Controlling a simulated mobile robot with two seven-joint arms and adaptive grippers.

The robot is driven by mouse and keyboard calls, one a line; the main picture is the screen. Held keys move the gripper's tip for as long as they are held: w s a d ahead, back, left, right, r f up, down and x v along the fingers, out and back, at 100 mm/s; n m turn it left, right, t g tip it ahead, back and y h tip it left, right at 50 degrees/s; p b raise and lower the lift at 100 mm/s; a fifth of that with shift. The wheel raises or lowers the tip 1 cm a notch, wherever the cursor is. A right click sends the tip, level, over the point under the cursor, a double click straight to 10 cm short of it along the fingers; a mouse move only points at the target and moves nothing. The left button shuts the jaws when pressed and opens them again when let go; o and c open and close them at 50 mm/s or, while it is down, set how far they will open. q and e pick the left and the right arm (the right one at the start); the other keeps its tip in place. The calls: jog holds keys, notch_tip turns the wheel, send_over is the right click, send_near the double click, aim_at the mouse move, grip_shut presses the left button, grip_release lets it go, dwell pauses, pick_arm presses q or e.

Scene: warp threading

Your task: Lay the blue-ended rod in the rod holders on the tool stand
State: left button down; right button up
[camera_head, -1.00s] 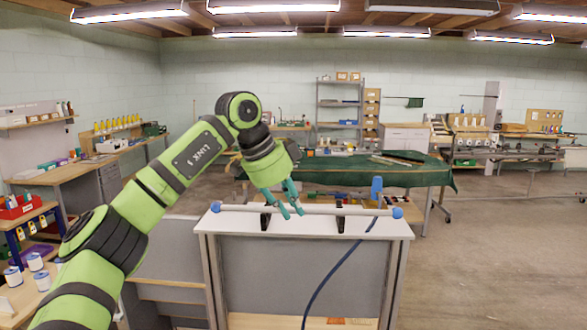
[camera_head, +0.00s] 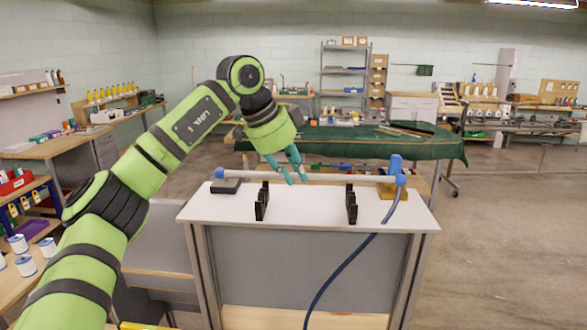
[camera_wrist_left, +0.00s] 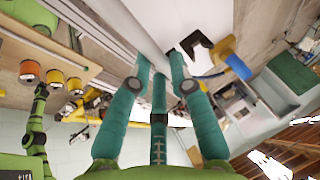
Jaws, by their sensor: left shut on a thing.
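The pale rod (camera_head: 250,175) with blue end caps is level above the back part of the tool stand's white top (camera_head: 310,205). My left gripper (camera_head: 292,176) is shut on the rod near its middle. In the left wrist view the rod (camera_wrist_left: 142,28) passes between its teal fingers. Two black rod holders, one on the left (camera_head: 262,201) and one on the right (camera_head: 351,204), stand upright and empty on the stand, in front of the rod in the picture. The rod's exact height over the top cannot be told. My right gripper is not in view.
A blue tool (camera_head: 396,164) with a hose stands on a wooden block (camera_head: 386,191) at the stand's right, close to the rod's right end. A dark block (camera_head: 226,186) lies at the back left. A green-covered table (camera_head: 450,150) is behind.

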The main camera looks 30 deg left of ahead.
pick_arm(q)
notch_tip(320, 180, down, 3)
jog(key=shift+w+r+b, duration=0.1)
jog(key=shift+r+b, duration=0.05)
jog(key=shift+b, duration=0.75)
jog(key=shift+f, duration=0.25)
jog(key=shift+f+b, duration=0.65)
jog(key=shift+b, duration=0.1)
jog(key=shift+f+b, duration=0.6)
jog(key=shift+f, duration=0.35)
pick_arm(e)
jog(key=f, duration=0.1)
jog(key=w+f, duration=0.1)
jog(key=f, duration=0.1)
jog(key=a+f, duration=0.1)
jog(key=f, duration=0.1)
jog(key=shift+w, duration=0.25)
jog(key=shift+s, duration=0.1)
pick_arm(q)
jog(key=shift+f, duration=0.1)
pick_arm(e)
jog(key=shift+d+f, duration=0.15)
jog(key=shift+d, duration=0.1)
pick_arm(q)
jog(key=shift+f+b, duration=0.35)
jog(key=shift+b, duration=0.05)
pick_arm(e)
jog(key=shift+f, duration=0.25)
